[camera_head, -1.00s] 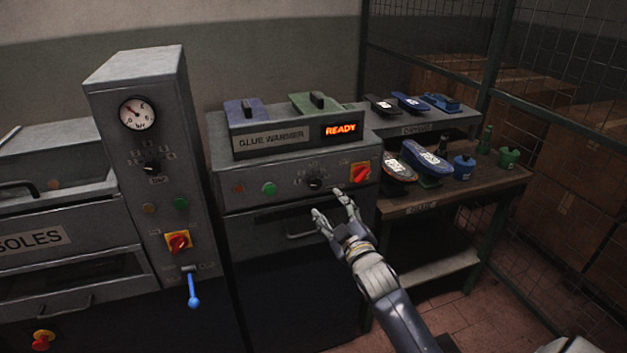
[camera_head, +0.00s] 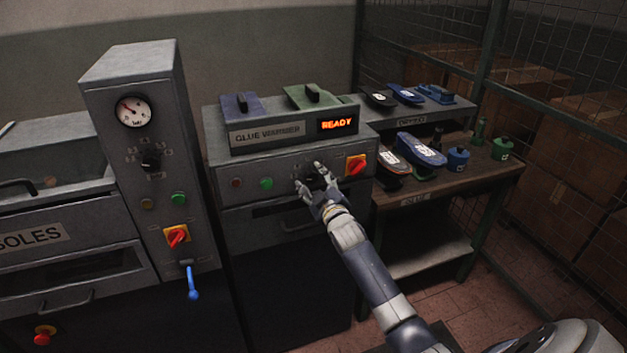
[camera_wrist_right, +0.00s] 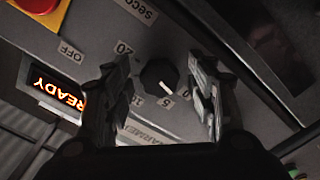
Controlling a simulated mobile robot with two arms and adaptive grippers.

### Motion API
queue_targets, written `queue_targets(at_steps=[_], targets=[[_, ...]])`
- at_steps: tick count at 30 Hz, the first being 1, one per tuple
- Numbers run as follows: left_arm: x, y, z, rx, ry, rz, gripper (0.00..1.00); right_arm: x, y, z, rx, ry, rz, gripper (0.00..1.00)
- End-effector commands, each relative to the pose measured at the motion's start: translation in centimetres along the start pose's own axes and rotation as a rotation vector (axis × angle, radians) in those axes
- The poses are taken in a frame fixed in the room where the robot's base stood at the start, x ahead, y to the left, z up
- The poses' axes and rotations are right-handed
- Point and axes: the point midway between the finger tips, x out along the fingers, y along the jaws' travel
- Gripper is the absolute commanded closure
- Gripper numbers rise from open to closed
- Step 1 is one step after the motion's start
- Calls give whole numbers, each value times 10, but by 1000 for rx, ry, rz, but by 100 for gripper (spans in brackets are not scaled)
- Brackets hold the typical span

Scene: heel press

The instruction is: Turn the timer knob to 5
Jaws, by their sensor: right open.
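The timer knob is a small black round knob (camera_wrist_right: 158,75) with a white pointer mark on the glue warmer's grey front panel. In the wrist view it sits between the two fingers of my right gripper (camera_wrist_right: 160,95), with a gap on each side. Labels 20, 10 and 5 are printed around it, with part of the word "seconds" nearby. The white mark faces the side where the 5 is printed; exact alignment is hard to tell. In the head view my right gripper (camera_head: 318,180) is open at the panel and partly hides the knob. My left gripper is out of view.
The glue warmer (camera_head: 230,155) has a lit READY display (camera_head: 337,124), a green button (camera_head: 266,184) and a red-yellow switch (camera_head: 355,164) close to the right gripper. A column with a gauge (camera_head: 133,112) and another black knob (camera_head: 151,160) stands left. Shoes lie on a bench (camera_head: 455,195) at right.

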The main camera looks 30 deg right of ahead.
Motion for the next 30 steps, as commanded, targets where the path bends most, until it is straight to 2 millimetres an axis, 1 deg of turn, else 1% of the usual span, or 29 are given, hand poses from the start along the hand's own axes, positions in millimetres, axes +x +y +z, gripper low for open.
queue_targets(at_steps=[8, 9, 11, 12, 14, 23, 30], targets=[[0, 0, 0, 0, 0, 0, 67, 1, 0, 0, 0, 0, 0, 48], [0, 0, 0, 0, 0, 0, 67, 1, 0, 0, 0, 0, 0, 57], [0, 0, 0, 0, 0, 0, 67, 1, 0, 0, 0, 0, 0, 71], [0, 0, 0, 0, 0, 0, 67, 1, 0, 0, 0, 0, 0, 80], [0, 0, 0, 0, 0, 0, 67, 1, 0, 0, 0, 0, 0, 92], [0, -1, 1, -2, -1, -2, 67, 1, 0, 0, 17, 0, 0, 92], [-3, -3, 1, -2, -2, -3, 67, 1, 0, 0, 125, -1, 0, 92]])
